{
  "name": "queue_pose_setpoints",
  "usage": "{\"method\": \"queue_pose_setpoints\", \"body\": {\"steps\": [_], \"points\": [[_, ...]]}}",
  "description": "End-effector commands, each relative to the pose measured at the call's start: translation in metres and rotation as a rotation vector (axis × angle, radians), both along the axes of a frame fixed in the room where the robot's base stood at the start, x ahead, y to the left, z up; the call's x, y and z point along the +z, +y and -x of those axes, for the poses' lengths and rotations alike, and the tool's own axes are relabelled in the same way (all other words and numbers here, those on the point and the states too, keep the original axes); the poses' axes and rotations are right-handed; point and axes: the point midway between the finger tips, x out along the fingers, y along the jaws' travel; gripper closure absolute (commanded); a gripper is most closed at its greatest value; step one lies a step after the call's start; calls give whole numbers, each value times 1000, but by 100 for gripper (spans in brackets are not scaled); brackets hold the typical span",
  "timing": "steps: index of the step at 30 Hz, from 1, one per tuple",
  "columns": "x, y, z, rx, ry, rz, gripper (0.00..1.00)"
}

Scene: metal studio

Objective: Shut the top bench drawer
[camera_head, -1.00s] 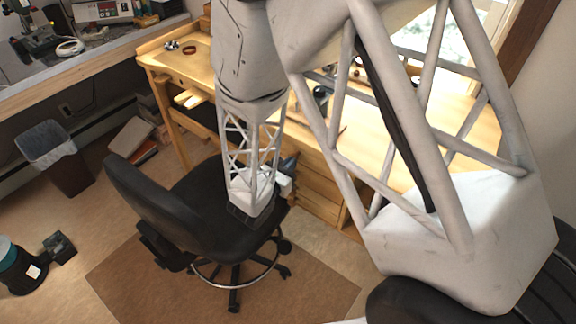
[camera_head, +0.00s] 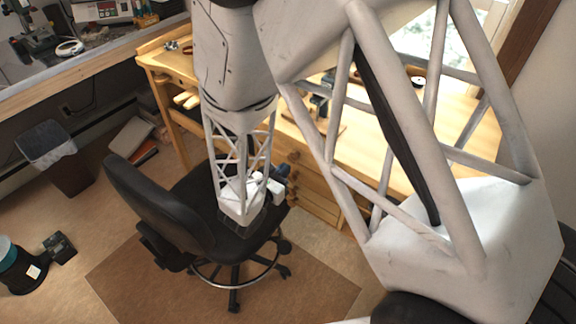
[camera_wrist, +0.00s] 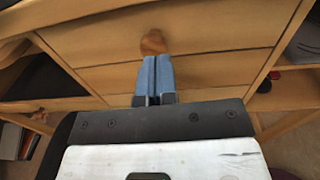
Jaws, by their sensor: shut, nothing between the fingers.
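The wooden bench (camera_head: 375,140) has a stack of drawers (camera_head: 318,205), partly hidden behind my arm in the head view. In the wrist view a drawer front (camera_wrist: 215,35) with a round wooden knob (camera_wrist: 153,42) lies ahead, just under the bench top. More drawer fronts (camera_wrist: 215,70) are below it. My gripper (camera_wrist: 156,60) is shut and empty, its blue fingertips pointing at the drawers just below the knob. I cannot tell whether they touch. My gripper (camera_head: 284,170) is small and partly hidden in the head view. How far the top drawer stands out is unclear.
A black office chair (camera_head: 150,205) stands on a brown mat (camera_head: 140,285) close under my forearm. A grey bin (camera_head: 60,160) and a teal-and-black container (camera_head: 15,265) are at the left. Small items lie on the bench top.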

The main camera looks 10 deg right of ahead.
Motion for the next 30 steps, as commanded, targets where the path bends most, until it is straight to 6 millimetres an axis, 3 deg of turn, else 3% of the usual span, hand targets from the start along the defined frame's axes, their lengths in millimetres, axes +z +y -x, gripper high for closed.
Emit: {"method": "queue_pose_setpoints", "body": {"steps": [30], "points": [[1, 63, 69, 6, 3, 1, 100]]}}
